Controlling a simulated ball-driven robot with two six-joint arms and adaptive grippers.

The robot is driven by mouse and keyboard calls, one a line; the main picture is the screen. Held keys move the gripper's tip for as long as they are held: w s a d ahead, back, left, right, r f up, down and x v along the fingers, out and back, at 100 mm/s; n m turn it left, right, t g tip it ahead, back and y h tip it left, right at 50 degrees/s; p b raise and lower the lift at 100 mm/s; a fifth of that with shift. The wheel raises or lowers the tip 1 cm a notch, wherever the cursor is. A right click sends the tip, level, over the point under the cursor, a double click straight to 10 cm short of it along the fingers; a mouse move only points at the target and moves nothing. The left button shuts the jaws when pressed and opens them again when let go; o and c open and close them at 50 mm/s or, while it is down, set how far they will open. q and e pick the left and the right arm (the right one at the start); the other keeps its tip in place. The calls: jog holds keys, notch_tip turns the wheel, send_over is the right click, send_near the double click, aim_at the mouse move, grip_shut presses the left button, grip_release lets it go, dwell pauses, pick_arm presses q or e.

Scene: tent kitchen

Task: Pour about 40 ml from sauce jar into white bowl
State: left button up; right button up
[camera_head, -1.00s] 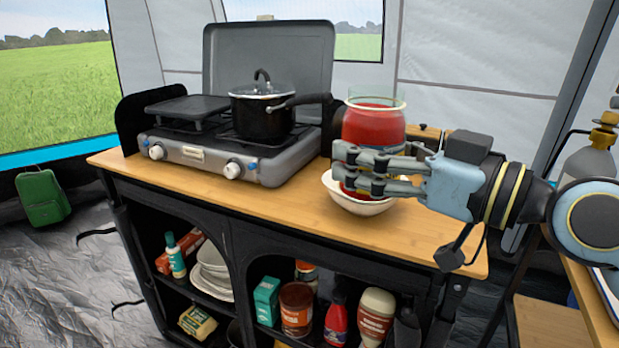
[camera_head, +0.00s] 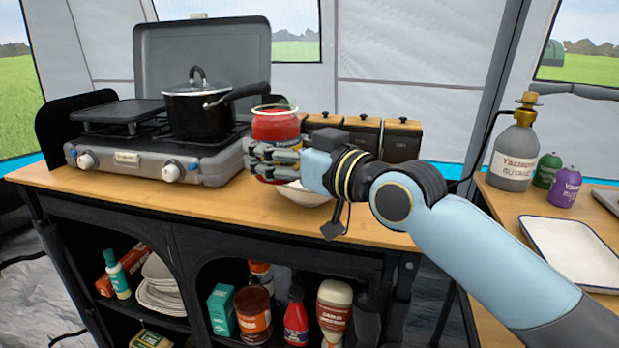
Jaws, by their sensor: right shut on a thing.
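The sauce jar (camera_head: 276,127) is glass with red sauce in it and an open top, and it stands upright. My right gripper (camera_head: 262,160) is shut around its lower part from the right. The white bowl (camera_head: 306,194) is on the wooden counter, just right of and below the jar in the picture. My gripper and wrist hide much of the bowl, so its inside does not show. I cannot tell whether the jar's base is clear of the counter. My left gripper is not in view.
A camping stove (camera_head: 150,155) with a black lidded pot (camera_head: 197,108) stands left of the jar, its handle reaching toward it. Dark canisters (camera_head: 401,140) stand behind my wrist. A side table at right holds a gas bottle (camera_head: 514,150) and a white tray (camera_head: 570,252).

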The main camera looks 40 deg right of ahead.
aim_at(278, 144)
jog(key=shift+w+d+f+m+h+b, duration=0.15)
jog(key=shift+w+f+h, duration=0.1)
jog(key=shift+w, duration=0.2)
jog(key=shift+w+d+f+m+h+b, duration=0.1)
jog(key=shift+w+d+f+m+h, duration=0.1)
jog(key=shift+w+h, duration=0.15)
jog(key=shift+w+d+f+m+h+b, duration=0.1)
jog(key=shift+w+d+f+m+h, duration=0.1)
jog(key=shift+w, duration=0.3)
jog(key=shift+r, duration=0.15)
jog(key=shift+r+m+p, duration=0.1)
jog(key=shift+m+p, duration=0.15)
jog(key=shift+p, duration=0.2)
jog(key=shift+d+r+m+p, duration=0.25)
jog(key=shift+m+p, duration=0.35)
jog(key=shift+p, duration=0.25)
jog(key=shift+w+d+r+m+g+p, duration=0.15)
jog(key=shift+d+m+g+p, duration=0.1)
jog(key=shift+m+p, duration=0.4)
jog(key=shift+w+d+f+m+g+p, duration=0.1)
jog(key=shift+d+m+g+p, duration=0.25)
jog(key=shift+m, duration=0.45)
jog(key=shift+w+d+r+m+g+p, duration=0.1)
jog(key=shift+w+d+m+g+p, duration=0.1)
jog(key=shift+m+p, duration=0.45)
jog(key=shift+d+m+y, duration=0.1)
jog(key=shift+m+y, duration=0.2)
jog(key=shift+m, duration=0.6)
jog(key=shift+d, duration=0.1)
